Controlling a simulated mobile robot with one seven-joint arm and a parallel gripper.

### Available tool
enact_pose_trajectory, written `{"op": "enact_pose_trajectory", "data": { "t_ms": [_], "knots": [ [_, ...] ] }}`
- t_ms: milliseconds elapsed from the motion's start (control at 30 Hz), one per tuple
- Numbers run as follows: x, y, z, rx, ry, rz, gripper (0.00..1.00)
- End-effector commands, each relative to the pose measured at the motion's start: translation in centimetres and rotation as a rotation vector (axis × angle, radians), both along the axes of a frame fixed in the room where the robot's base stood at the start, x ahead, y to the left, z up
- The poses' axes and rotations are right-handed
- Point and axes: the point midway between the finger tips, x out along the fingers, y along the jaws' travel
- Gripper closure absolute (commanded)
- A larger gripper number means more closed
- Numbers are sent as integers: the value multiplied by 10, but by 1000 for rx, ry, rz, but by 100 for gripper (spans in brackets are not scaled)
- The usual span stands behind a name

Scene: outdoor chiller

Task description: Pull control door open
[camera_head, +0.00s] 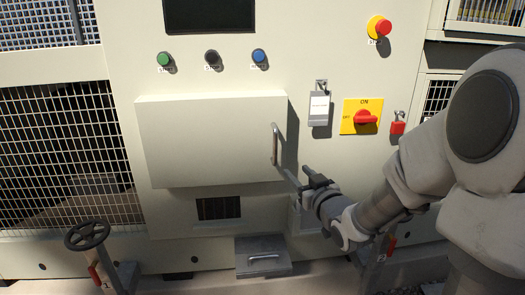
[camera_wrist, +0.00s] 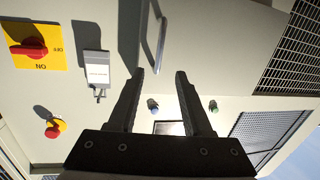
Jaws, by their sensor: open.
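The control door (camera_head: 205,142) is a cream, raised panel on the cabinet front, with a dark shadow along its right edge. I cannot tell whether it is fully closed. Its upright metal handle (camera_head: 275,145) is near the right edge. My gripper (camera_head: 308,178) is open and empty, to the right of and below the handle, apart from it. In the wrist view, my gripper's two dark fingers (camera_wrist: 160,73) are spread. The handle (camera_wrist: 162,40) shows just beyond the fingertips, and the door (camera_wrist: 215,35) extends to the right.
Right of the door are a grey tag box (camera_head: 319,109), a yellow panel with a red rotary switch (camera_head: 365,117) and a red padlock (camera_head: 398,128). A grey box with a handle (camera_head: 263,257) juts out below. A valve wheel (camera_head: 87,235) stands at lower left.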

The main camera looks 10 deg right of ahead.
Motion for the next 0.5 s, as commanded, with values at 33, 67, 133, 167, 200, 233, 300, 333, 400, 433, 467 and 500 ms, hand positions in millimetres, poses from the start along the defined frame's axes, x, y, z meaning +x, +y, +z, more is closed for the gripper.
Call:
{"op": "enact_pose_trajectory", "data": {
  "t_ms": [33, 67, 133, 167, 200, 233, 300, 333, 400, 433, 467, 500],
  "knots": [
    [-1, -2, -5, 26, -19, 4, 50],
    [-1, -3, -5, 41, -31, 6, 50],
    [-1, -3, -3, 62, -52, 13, 50],
    [-1, -3, -3, 68, -58, 15, 50],
    [0, -3, -2, 73, -62, 16, 50],
    [2, -2, -2, 74, -65, 17, 50],
    [8, -1, -1, 75, -67, 18, 50],
    [12, 0, -2, 74, -66, 18, 50],
    [22, 2, -2, 74, -66, 18, 50],
    [28, 3, -2, 75, -66, 17, 50],
    [34, 4, -2, 74, -66, 18, 50],
    [41, 6, -2, 75, -67, 19, 50]
  ]
}}
